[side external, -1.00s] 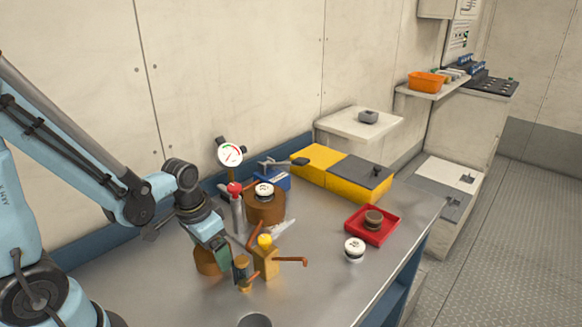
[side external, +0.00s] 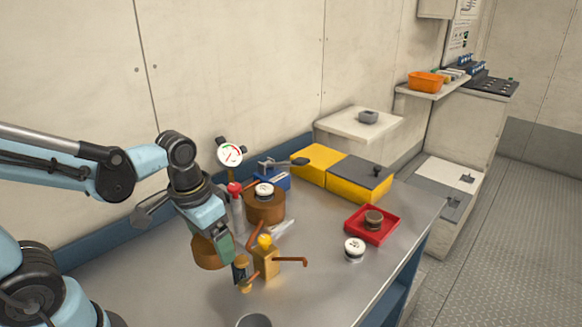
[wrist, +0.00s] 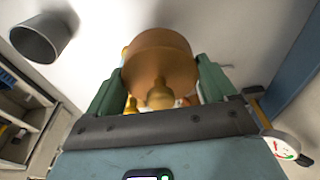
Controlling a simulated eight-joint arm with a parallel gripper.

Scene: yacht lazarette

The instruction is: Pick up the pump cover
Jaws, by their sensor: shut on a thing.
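The pump cover appears to be the brown-copper round piece with a knob (wrist: 160,58) between my green fingers in the wrist view. In the side view its brown rounded edge (side external: 206,254) shows left of the fingers, partly hidden by them. My gripper (side external: 222,250) is shut on it, and in the wrist view a finger lies on either side of it (wrist: 161,75). The cover seems tilted and off the bench, though the gap below is hard to see. A yellow block with copper pipes (side external: 267,264) stands just right of my gripper.
A brown drum with a white-topped cap (side external: 264,209), a red-topped cylinder (side external: 237,212) and a gauge (side external: 230,153) stand behind. A red tray (side external: 361,234) and white-topped jar (side external: 354,250) sit right. A grey cup (side external: 254,321) is in front. Bare bench lies front right.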

